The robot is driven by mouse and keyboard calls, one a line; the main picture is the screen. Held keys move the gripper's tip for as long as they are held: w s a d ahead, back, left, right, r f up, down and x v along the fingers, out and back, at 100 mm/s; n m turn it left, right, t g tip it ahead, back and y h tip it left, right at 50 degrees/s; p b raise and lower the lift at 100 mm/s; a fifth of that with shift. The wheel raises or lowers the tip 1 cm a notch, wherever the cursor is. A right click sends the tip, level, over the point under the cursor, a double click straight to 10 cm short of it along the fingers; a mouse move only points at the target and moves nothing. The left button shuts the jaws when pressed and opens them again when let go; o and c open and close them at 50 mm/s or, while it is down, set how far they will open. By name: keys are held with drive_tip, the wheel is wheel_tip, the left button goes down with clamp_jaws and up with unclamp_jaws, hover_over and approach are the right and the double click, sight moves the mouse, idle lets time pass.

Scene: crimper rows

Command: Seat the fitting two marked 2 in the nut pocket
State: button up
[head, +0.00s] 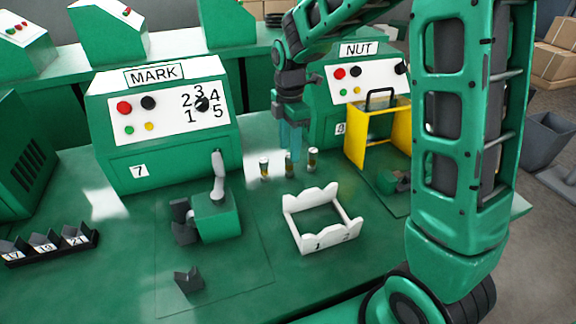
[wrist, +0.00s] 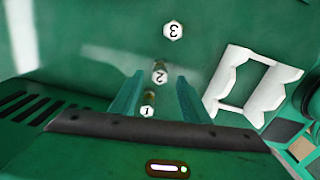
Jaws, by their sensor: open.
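Three small fittings with pale hexagonal tops stand in a row on the green bench. In the wrist view they are marked 1 (wrist: 147,112), 2 (wrist: 160,75) and 3 (wrist: 173,31). My gripper (head: 291,158) points down over the middle of the row in the head view. In the wrist view its open fingers (wrist: 158,80) lie either side of the fitting marked 2, which looks uncovered. I cannot tell whether they touch it. The NUT machine (head: 357,75) stands behind to the right, with a dark fixture (head: 396,182) in front. I cannot make out the pocket.
A white cradle marked 1 and 2 (head: 322,243) sits in front of the row. A yellow guard with a black handle (head: 357,136) stands at the NUT machine. The MARK machine (head: 155,160) and a lever press (head: 215,215) are left. Small black holders (head: 72,241) lie farther left.

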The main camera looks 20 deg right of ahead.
sight(290, 162)
drive_tip(key=shift+d+f, duration=0.1)
drive_tip(key=shift+f, duration=3.05)
clamp_jaws()
